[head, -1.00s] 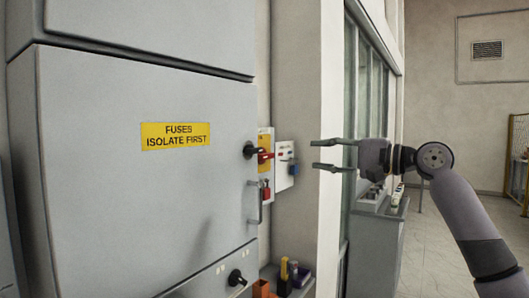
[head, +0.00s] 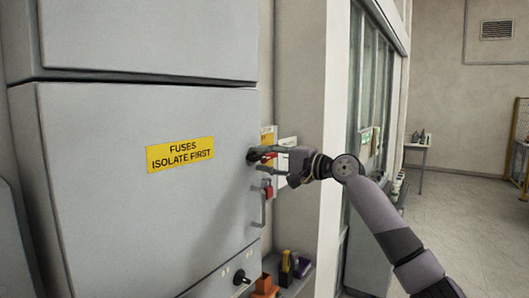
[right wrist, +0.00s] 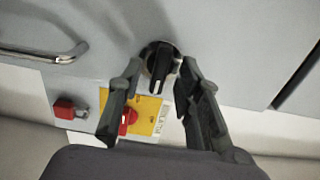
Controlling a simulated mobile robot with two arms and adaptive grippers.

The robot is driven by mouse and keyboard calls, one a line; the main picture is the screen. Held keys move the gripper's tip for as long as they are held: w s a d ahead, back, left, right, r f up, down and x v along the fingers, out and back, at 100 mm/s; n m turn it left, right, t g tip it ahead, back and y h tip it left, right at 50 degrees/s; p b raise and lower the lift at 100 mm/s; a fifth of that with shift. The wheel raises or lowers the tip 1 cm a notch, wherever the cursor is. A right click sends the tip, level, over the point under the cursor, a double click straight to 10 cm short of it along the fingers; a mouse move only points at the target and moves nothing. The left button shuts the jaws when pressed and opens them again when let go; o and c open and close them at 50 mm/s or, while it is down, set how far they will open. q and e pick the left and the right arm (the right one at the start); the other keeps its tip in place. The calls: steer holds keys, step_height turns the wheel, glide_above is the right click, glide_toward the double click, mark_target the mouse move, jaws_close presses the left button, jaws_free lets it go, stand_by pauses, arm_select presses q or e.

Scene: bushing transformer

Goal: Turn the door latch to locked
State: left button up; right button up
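The grey cabinet door (head: 110,220) is closed and carries a yellow "FUSES ISOLATE FIRST" label (head: 180,154). The black latch knob (head: 253,156) is at its right edge, partly hidden by my fingers in the head view. In the right wrist view the latch knob (right wrist: 160,68) has a raised grip bar, close to upright in the picture. My right gripper (right wrist: 157,75) is open, with one finger on each side of the knob; I cannot tell whether they touch it. It also shows in the head view (head: 262,158). My left gripper is not in view.
A metal handle (right wrist: 40,52) and a red padlock (right wrist: 64,108) are near the knob. A yellow plate with a red switch (right wrist: 128,120) is behind my fingers. A lower black knob (head: 240,277) and an orange bin (head: 265,286) sit below. Open floor lies right.

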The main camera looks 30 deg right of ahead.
steer(key=shift+w, duration=0.2)
steer(key=shift+c, duration=0.6)
jaws_close()
